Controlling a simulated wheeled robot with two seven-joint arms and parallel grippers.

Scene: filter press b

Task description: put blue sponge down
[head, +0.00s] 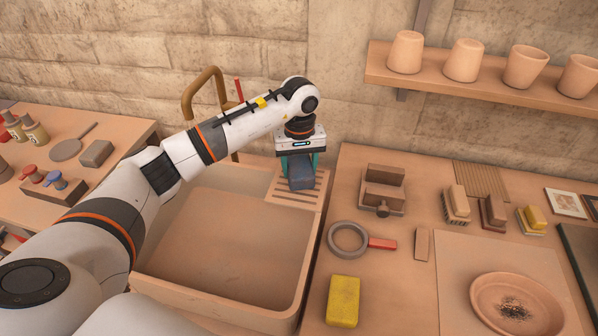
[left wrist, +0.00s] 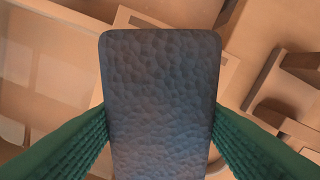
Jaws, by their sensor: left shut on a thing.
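The blue sponge (head: 301,178) is a dark blue block with a dimpled surface. My left gripper (head: 300,172) is shut on it, over the slatted rack (head: 283,198) at the right back corner of the sink basin (head: 232,294). In the left wrist view the sponge (left wrist: 160,100) fills the middle, with a green finger pressed on each side. It hides much of what lies beneath it, and I cannot tell whether it touches the rack. My right gripper is not in view.
Right of the basin, the table holds a yellow sponge (head: 343,301), a ring with a red handle (head: 349,240), a brown press-like block (head: 383,190), several brushes and a bowl (head: 517,305). A curved tap (head: 203,85) stands behind the basin. A shelf with cups (head: 463,60) hangs at upper right.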

